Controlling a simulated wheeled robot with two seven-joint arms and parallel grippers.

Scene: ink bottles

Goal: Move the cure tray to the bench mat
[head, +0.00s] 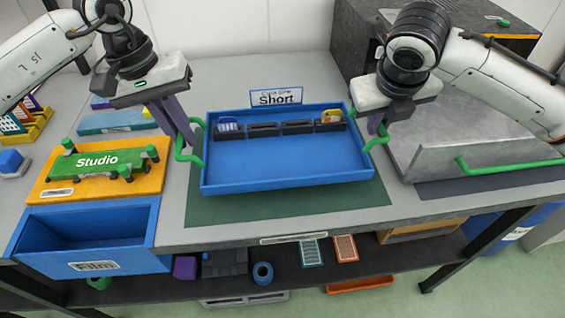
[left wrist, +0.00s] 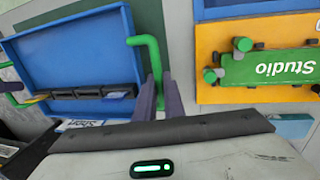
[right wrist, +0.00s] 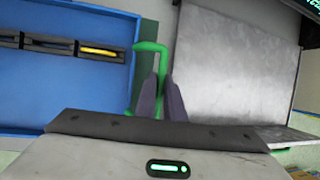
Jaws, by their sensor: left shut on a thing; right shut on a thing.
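The cure tray (head: 285,170) is a blue rectangular tray with green side handles and a "Short" sign at its back. A dark slotted row along its back holds a few small items. The tray is over the dark green bench mat (head: 290,207), whose front and side parts show; I cannot tell if it touches the mat. My left gripper (head: 188,143) is shut on the tray's left green handle (left wrist: 150,70). My right gripper (head: 377,133) is shut on the right green handle (right wrist: 150,47). The tray looks about level.
Left of the tray are an orange board with a green "Studio" piece (head: 103,160) and a blue "Film" bin (head: 90,235). On the right is a grey metal box (head: 450,145) with a green handle. A lower shelf (head: 330,275) holds several small items.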

